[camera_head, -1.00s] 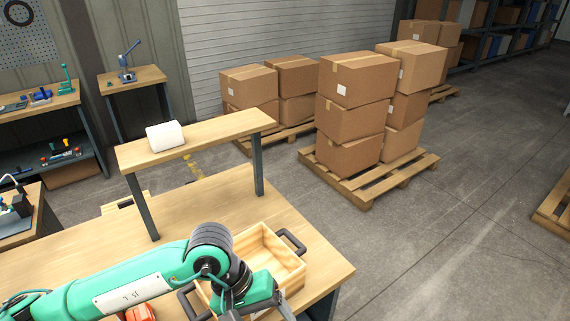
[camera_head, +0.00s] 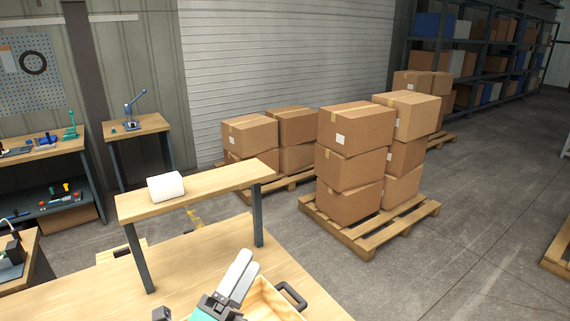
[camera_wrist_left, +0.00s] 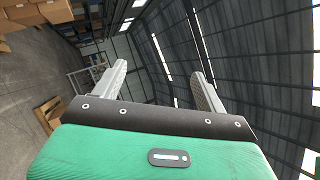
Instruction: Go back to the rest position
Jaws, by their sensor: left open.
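My left gripper (camera_head: 243,268) shows at the bottom middle of the head view, in front of the wooden tray and over the near table. Its pale fingers point up and away. In the left wrist view the two fingers (camera_wrist_left: 158,70) stand well apart with nothing between them, and the camera looks toward the roof and the hall. My right gripper shows in neither view.
The wooden tray (camera_head: 272,302) with a dark handle sits on the table (camera_head: 95,300), cut off by the lower edge. Stacked cartons (camera_head: 350,165) stand on pallets behind. Open floor (camera_head: 480,250) lies to the right.

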